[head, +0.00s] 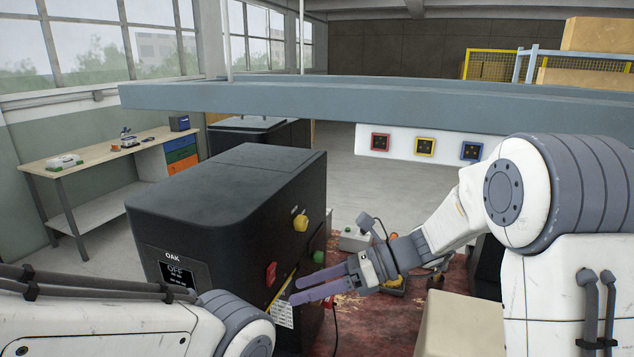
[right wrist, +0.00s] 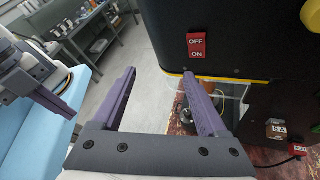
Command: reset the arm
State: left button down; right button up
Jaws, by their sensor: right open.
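My right arm (head: 448,225) reaches in from the right in the head view.
The OAK machine's display (head: 176,270) reads OFF. A yellow knob (head: 301,222) and a red part (head: 271,273) stick out of its side. A grey beam (head: 380,103) crosses overhead. A workbench (head: 100,155) stands at the left wall. Open floor (head: 350,180) lies behind.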

jog(key=s+a+f+n+g+h+b, duration=0.1)
jog(key=s+f+n+g+h, duration=0.15)
jog(key=s+n, duration=0.35)
jog(key=s+a+f+n+g+h, duration=0.1)
jog(key=s+a+f+n+h, duration=0.2)
jog(key=s, duration=0.4)
jog(key=s+d+f+n+t+h+b, duration=0.1)
jog(key=s+d+f+n+t+h, duration=0.3)
jog(key=n, duration=1.6)
jog(key=s+d+h, duration=0.3)
jog(key=s+d, duration=0.1)
jog(key=s, duration=0.2)
jog(key=shift+d, duration=0.4)
